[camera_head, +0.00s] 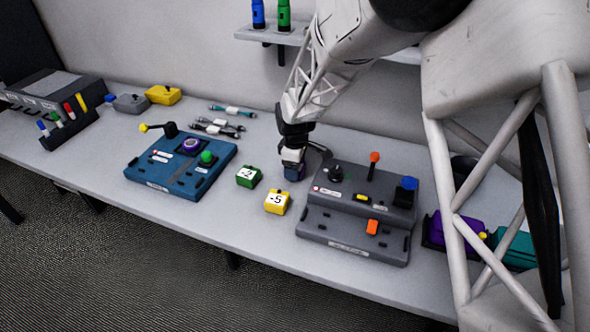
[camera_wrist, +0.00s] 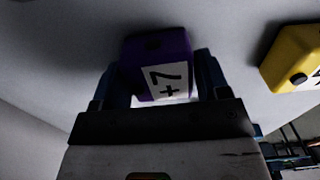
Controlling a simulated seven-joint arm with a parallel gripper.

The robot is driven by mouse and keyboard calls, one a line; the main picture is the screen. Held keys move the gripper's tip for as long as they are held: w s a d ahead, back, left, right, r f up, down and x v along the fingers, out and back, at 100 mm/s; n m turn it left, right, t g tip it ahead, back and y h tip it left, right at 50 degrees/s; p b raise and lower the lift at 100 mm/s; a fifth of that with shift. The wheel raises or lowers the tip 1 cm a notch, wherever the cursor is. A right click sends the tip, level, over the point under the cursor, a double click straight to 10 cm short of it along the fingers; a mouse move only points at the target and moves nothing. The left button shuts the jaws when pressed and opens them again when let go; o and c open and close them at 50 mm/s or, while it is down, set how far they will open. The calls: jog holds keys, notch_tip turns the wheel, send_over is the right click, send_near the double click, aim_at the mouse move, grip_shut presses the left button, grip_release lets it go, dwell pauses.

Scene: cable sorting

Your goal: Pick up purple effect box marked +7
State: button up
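The purple effect box marked +7 (camera_wrist: 155,52) shows in the wrist view between the two fingers of my gripper (camera_wrist: 158,82). Its white label faces the camera. Narrow gaps seem to show between the box sides and the dark fingers, so the gripper looks open around it. In the head view the box (camera_head: 294,173) is a small dark purple shape directly below my gripper (camera_head: 293,158), at the table, left of the grey console. The gripper hides much of it there.
A yellow box marked -5 (camera_head: 277,202) and a green box marked -2 (camera_head: 249,176) stand close by on the left. The grey console (camera_head: 350,243) is close on the right. A blue console (camera_head: 172,178) and cables (camera_head: 218,127) lie farther left on the table.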

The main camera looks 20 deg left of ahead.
jog(key=c, duration=0.6)
jog(key=shift+r, duration=0.1)
jog(key=shift+r, duration=4.95)
